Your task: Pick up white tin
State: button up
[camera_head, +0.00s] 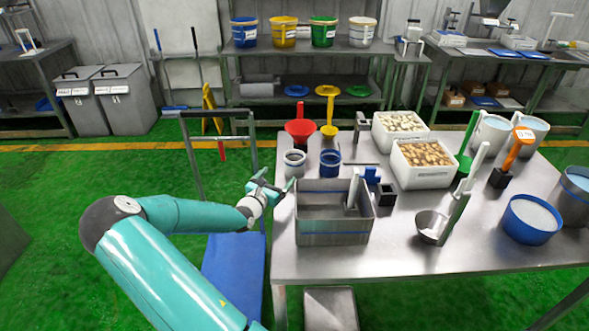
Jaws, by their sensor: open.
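A small white tin (294,163) stands upright near the left edge of the steel table (420,258). It is open at the top and has a darker band around it. My gripper (276,180) is open and empty at the table's left edge, just in front and to the left of the white tin. I see no contact between them, though the exact gap is hard to judge. The tin's lower part is partly hidden near the gripper and the steel bin.
A blue tin (330,163) stands right of the white tin. A steel bin (320,225) is in front. White crates (423,178) of food stand to the right.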

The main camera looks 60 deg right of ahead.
jog(key=shift+d+f, duration=0.15)
jog(key=shift+d, duration=0.1)
send_near(299, 152)
jog(key=shift+w+d+f+n, duration=0.1)
jog(key=shift+d+n, duration=0.05)
jog(key=shift+d, duration=0.3)
jog(key=shift+d+f+n, duration=0.1)
jog(key=shift+d+n, duration=0.05)
jog(key=shift+d, duration=0.3)
jog(key=d, duration=0.5)
jog(key=shift+d+r, duration=0.15)
jog(key=shift+d, duration=0.2)
jog(key=shift+s, duration=0.2)
jog(key=c, duration=1.5)
